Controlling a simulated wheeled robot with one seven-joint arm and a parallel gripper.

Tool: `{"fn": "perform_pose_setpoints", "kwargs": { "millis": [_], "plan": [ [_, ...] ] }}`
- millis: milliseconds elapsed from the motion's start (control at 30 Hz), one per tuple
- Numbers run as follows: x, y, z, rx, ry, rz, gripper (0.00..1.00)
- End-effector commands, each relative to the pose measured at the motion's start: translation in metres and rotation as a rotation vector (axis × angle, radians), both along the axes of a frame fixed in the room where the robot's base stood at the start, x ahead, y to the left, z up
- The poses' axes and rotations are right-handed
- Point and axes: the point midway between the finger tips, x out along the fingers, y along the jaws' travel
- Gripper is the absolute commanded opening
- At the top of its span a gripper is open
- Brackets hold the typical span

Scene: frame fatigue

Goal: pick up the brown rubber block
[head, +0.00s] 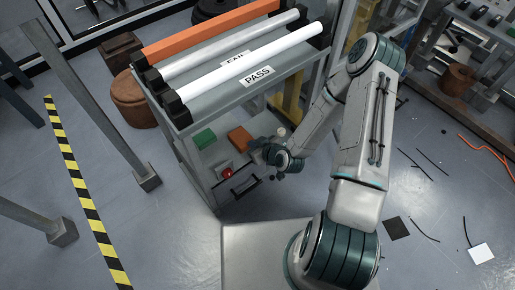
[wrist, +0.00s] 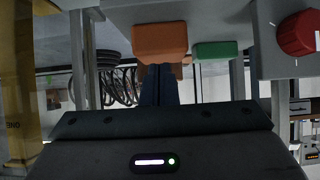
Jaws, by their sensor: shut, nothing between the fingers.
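The brown rubber block (head: 240,139) looks orange-brown and lies on the lower shelf (head: 207,163) of the grey rack. In the wrist view, which shows the scene upside down, the brown block (wrist: 160,41) is straight beyond the fingertips, left of the middle of the shelf edge. My gripper (head: 257,144) is just right of the block in the head view. In the wrist view my gripper (wrist: 159,70) has its dark fingers together and empty. The fingertips overlap the block's edge in the picture; I cannot tell whether they touch it.
A green block (head: 204,139) lies left of the brown one. A red knob (head: 227,173) sits at the shelf's front, near a dark handle (head: 245,186). White, silver and orange bars (head: 215,30) rest on the rack's top above.

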Motion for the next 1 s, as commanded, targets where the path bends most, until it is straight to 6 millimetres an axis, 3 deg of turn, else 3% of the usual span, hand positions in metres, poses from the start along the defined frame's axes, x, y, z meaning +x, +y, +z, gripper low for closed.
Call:
{"fn": "perform_pose_setpoints", "kwargs": {
  "millis": [200, 367, 467, 1000],
  "plan": [
    [0.041, 0.029, -0.001, 0.002, -0.003, 0.001, 0.0],
    [0.064, 0.044, -0.003, 0.002, -0.001, 0.001, 0.0],
    [0.062, 0.042, -0.013, 0.001, 0.002, -0.002, 0.0],
    [0.06, 0.043, -0.019, -0.001, 0.008, 0.003, 0.0]
  ]
}}
